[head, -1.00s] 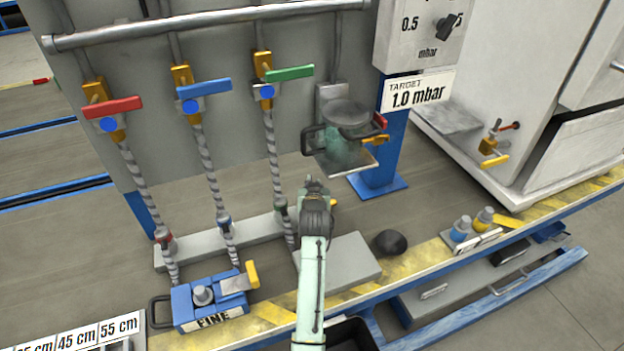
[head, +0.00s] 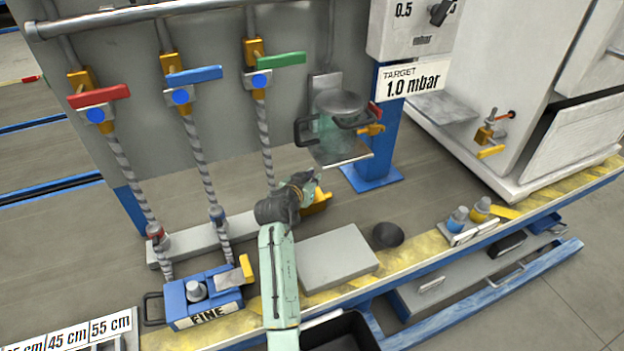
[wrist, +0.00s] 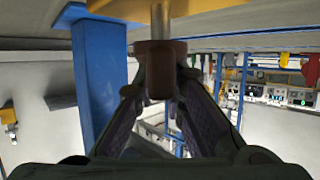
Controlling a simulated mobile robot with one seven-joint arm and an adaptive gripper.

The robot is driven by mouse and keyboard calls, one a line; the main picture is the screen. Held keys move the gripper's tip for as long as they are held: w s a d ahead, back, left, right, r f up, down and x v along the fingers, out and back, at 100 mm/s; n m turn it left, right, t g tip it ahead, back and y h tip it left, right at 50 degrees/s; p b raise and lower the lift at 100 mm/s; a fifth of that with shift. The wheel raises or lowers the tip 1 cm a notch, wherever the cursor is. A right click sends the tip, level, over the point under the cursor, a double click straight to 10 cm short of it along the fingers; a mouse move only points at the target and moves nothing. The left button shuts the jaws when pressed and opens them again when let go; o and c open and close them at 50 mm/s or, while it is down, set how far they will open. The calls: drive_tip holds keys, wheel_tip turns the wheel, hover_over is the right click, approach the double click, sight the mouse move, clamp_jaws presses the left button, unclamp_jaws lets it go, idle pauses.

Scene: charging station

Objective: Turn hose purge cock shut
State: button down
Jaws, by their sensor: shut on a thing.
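My gripper (head: 310,182) is low in front of the grey panel, near the foot of the third hose. In the wrist view my gripper (wrist: 160,85) has its fingers closed on a dark brown-red block (wrist: 160,58), which looks like the handle of the purge cock. A bare metal stem (wrist: 160,20) meets the block from above, with a yellow part (wrist: 183,7) beside it. In the head view a yellow body (head: 317,203) shows just right of my gripper. My gripper hides the handle there, so I cannot tell its angle from that view.
Red (head: 98,96), blue (head: 193,75) and green (head: 281,60) levers sit on the panel above striped hoses. A grey block (head: 337,257) and dark round object (head: 387,235) lie in front.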

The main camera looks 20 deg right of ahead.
drive_tip(key=shift+s+f, duration=0.2)
drive_tip(key=shift+f, duration=0.3)
drive_tip(key=c, duration=1.8)
unclamp_jaws()
drive_tip(key=shift+o, duration=0.8)
drive_tip(key=shift+w+a, duration=0.1)
drive_tip(key=shift+r, duration=0.2)
drive_tip(key=v, duration=1.2)
drive_tip(key=shift+o, duration=0.4)
